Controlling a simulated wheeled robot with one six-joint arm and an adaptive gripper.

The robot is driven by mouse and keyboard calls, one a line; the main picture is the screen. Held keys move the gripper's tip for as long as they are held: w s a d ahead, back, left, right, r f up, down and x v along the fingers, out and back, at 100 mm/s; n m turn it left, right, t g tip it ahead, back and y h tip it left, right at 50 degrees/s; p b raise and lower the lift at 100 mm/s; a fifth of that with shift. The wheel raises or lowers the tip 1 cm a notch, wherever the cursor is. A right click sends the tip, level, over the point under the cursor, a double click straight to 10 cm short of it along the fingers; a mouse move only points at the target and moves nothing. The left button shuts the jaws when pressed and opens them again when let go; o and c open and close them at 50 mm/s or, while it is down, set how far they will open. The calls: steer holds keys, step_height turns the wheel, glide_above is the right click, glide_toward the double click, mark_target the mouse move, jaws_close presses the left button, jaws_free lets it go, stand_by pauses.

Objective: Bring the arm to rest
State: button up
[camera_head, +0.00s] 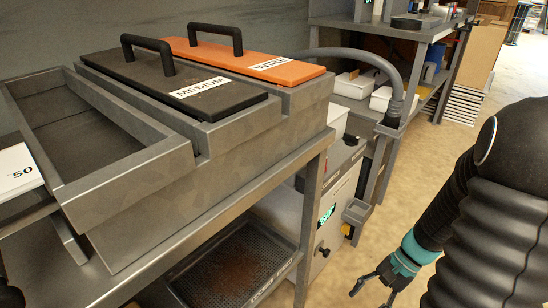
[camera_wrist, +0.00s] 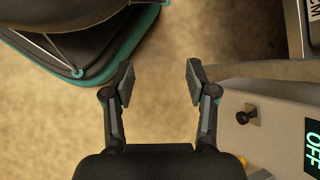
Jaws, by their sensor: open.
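My gripper (camera_head: 372,288) shows at the lower right of the head view, low over the floor and apart from the metal bench. In the wrist view my gripper (camera_wrist: 159,85) is open, with its two fingers spread and nothing between them. The tan floor lies beneath the fingers. My dark arm (camera_head: 490,210) fills the right side of the head view, bent downward.
A mesh tray (camera_head: 235,270) sits below. A machine panel reading OFF (camera_wrist: 312,150) is right of my fingers.

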steer(key=s+a+r+n+t+h+p, duration=0.1)
steer(key=a+r+n+t+h+p, duration=0.1)
steer(key=r, duration=0.7)
steer(key=s+a+r+n+t+h+p, duration=0.1)
steer(key=a+r+n+t+h, duration=0.1)
steer(key=r, duration=0.8)
steer(key=s+a+r+n+t+h+p, duration=0.2)
steer(key=r+n+t, duration=0.2)
steer(key=r, duration=0.5)
steer(key=shift+a+r+n+h+p, duration=0.2)
steer(key=shift+r+n+h+p, duration=0.15)
steer(key=shift+n, duration=0.55)
stand_by(0.7)
